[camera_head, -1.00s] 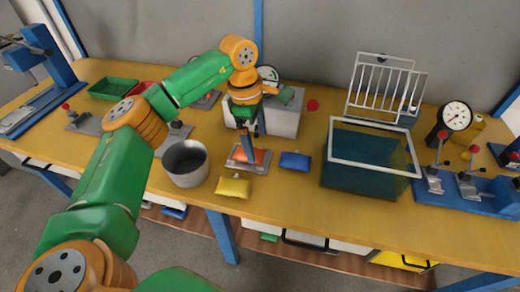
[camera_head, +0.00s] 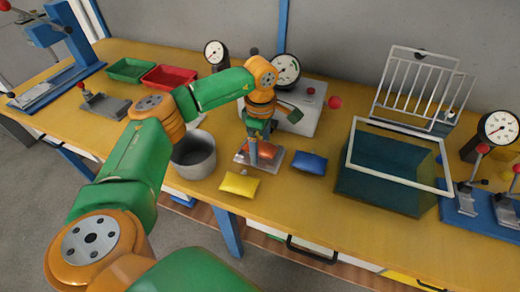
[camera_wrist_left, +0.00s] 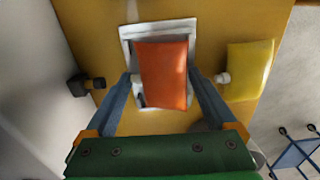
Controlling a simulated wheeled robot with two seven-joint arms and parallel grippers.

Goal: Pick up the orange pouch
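The orange pouch (camera_head: 267,151) lies on a small pale metal plate (camera_head: 241,158) on the table. It also shows in the left wrist view (camera_wrist_left: 163,75), upright between the fingers. My left gripper (camera_head: 254,160) points down at the pouch, and its fingers hide part of it in the head view. In the left wrist view my left gripper (camera_wrist_left: 161,76) is open, with one finger on each side of the pouch. The fingertips are close to its sides; contact cannot be made out. My right gripper is in neither view.
A yellow pouch (camera_head: 239,185) and a blue pouch (camera_head: 310,163) lie close by. A grey pot (camera_head: 194,160) stands left of the plate, and a clear bin with a white rim (camera_head: 398,180) stands right. A grey box (camera_head: 305,116) with a gauge (camera_head: 286,70) is behind.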

